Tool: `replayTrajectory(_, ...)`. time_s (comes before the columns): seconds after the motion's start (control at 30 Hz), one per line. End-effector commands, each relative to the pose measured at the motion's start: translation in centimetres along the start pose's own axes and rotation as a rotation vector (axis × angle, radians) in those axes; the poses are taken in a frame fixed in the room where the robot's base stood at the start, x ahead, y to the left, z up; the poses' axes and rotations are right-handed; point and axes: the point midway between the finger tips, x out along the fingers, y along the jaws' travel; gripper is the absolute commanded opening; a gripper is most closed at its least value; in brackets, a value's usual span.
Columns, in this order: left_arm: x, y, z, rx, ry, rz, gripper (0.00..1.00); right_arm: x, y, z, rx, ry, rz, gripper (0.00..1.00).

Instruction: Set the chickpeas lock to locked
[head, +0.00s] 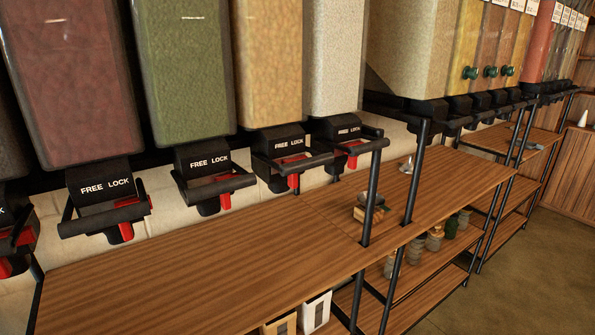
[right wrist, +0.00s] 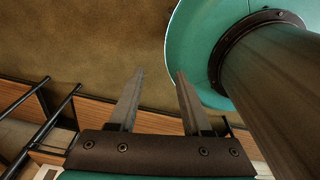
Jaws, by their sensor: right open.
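Several clear dispensers hang in a row in the head view, each with a black spout, a handle bar and a red lock tab under the words FREE LOCK. The tan-filled dispenser (head: 268,62) may be the chickpeas one, but I cannot read a name on it. Its red lock tab (head: 293,182) hangs below the label, toward the right; I cannot tell its setting for sure. My right gripper (right wrist: 159,74) is open and empty in the right wrist view, over the floor, away from the dispensers. My left gripper is not in view.
Dark red (head: 70,75), green (head: 183,70) and pale (head: 337,55) dispensers flank the tan one. A wooden shelf (head: 190,275) runs below, mostly bare, with black upright posts (head: 374,190) at its right. Jars (head: 434,240) stand lower. Open floor (head: 525,275) lies at right.

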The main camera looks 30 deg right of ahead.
Motion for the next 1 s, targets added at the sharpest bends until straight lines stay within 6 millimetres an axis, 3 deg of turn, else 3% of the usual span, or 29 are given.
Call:
replayTrajectory(0.17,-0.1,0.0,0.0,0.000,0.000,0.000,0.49,-0.2,0.4,-0.3,0.005,0.010,0.005,0.49)
replayTrajectory(0.27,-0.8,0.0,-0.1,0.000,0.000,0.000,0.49,-1.2,1.6,-1.9,0.034,0.058,0.017,0.49)
replayTrajectory(0.37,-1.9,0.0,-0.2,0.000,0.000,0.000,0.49,-3.3,3.9,-5.1,0.087,0.152,0.041,0.49)
replayTrajectory(0.47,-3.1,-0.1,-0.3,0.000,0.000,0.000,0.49,-6.7,7.2,-9.2,0.149,0.280,0.072,0.49)
replayTrajectory(0.67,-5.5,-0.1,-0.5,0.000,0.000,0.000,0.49,-15.6,13.9,-16.9,0.238,0.547,0.133,0.49)
replayTrajectory(0.77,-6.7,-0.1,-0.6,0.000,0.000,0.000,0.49,-21.2,16.9,-20.5,0.262,0.686,0.158,0.49)
replayTrajectory(1.0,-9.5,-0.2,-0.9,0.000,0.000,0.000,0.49,-37.3,21.6,-27.8,0.264,1.021,0.191,0.49)
